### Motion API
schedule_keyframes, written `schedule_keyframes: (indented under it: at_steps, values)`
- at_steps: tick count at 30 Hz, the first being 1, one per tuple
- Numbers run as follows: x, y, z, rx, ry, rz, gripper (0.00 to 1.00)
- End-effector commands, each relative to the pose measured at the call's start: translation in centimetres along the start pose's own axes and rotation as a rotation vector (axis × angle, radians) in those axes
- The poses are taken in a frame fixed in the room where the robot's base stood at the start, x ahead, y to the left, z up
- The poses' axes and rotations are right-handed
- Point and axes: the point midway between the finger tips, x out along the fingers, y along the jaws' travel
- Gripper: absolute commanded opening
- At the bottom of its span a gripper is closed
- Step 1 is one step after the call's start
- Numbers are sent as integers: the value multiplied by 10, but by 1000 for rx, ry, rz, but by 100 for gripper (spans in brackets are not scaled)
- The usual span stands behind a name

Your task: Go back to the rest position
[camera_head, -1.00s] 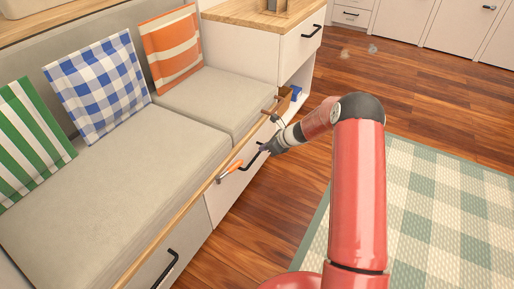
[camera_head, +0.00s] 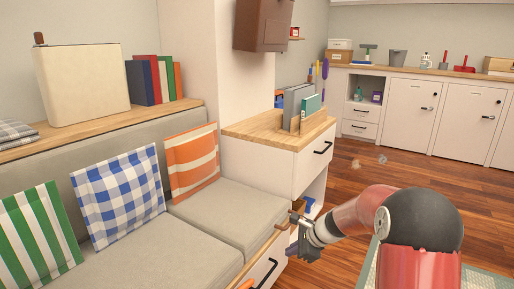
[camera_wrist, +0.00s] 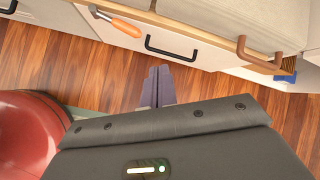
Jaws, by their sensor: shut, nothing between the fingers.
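My gripper (camera_head: 292,249) is in front of the bench's right end, beside the drawer fronts, with my red arm behind it. In the wrist view its two fingers (camera_wrist: 158,86) lie side by side, shut with nothing between them. They point toward a white drawer front with a black handle (camera_wrist: 172,48) and appear apart from it. The same handle shows in the head view (camera_head: 267,273).
A screwdriver with an orange handle (camera_wrist: 126,27) is at the bench's front edge. A brown handle (camera_wrist: 258,54) juts from that edge, near a blue object (camera_wrist: 286,77). A white drawer cabinet (camera_head: 306,168) stands right of the cushions. Wood floor (camera_head: 345,238) is open beyond.

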Motion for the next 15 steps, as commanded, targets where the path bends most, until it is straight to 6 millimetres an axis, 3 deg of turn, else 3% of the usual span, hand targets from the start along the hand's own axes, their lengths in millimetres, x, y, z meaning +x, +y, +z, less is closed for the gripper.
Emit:
schedule_keyframes:
  at_steps: [1,6,15]
  values:
    - [-23,9,17,-112,26,5,0]
    - [-87,51,56,-485,119,47,0]
    - [-185,144,88,-1084,297,143,0]
